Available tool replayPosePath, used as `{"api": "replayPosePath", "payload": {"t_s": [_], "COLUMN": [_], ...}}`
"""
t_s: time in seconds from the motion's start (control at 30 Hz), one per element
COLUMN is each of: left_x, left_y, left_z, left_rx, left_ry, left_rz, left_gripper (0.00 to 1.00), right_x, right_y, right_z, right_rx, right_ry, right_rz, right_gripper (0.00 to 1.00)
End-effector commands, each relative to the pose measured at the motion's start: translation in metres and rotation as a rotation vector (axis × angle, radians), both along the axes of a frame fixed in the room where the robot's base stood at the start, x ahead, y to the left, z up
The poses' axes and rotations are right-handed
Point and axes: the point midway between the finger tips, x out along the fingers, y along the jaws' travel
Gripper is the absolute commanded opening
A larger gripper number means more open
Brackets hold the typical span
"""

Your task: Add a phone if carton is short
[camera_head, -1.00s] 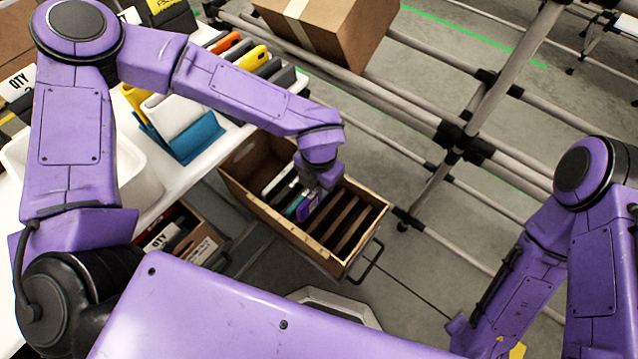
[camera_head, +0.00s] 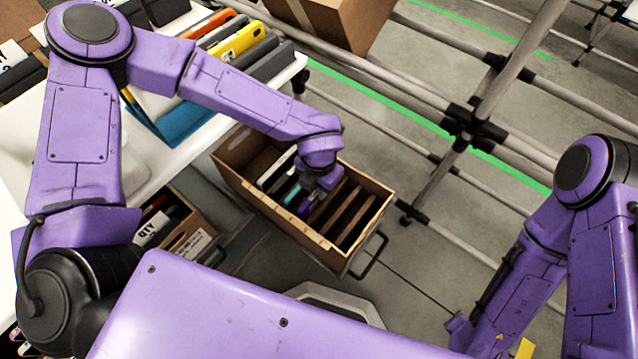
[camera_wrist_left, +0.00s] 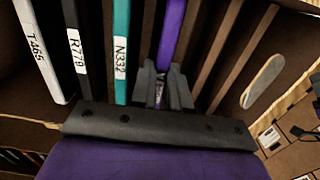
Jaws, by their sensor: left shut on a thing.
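The open brown carton (camera_head: 370,222) stands tilted below my left arm. It has upright dividers. In the left wrist view a white phone marked T465 (camera_wrist_left: 38,50), a dark one that seems to read R778 (camera_wrist_left: 76,50) and a teal one marked N332 (camera_wrist_left: 121,45) stand in a row of slots. My left gripper (camera_head: 318,186) is inside the carton's opening, shut on a purple phone (camera_wrist_left: 172,30) beside the teal one. The fingers hide part of the purple phone. The slots to its right look empty. My right gripper is out of view; only the right arm shows.
A white table (camera_head: 190,165) at left holds a blue rack (camera_head: 185,122) with several phones, including a yellow one (camera_head: 238,42). A smaller labelled carton (camera_head: 192,240) sits below it. A closed box (camera_head: 345,22) rests on the pipe frame (camera_head: 470,118) behind.

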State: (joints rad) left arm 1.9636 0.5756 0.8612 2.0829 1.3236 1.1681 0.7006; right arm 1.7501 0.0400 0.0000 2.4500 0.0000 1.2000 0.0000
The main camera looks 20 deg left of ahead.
Motion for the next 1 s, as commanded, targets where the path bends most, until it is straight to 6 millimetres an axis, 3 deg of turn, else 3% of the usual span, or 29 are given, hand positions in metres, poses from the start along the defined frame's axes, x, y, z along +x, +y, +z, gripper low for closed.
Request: {"api": "replayPosePath", "payload": {"t_s": [1.0], "left_x": [-0.0002], "left_y": [-0.0002], "left_z": [-0.0054], "left_rx": [-0.001], "left_ry": [0.000], "left_rz": [-0.001], "left_gripper": [0.00], "right_x": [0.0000], "right_y": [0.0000], "right_z": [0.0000], "right_rx": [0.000], "right_ry": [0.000], "right_rz": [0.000], "right_gripper": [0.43]}}
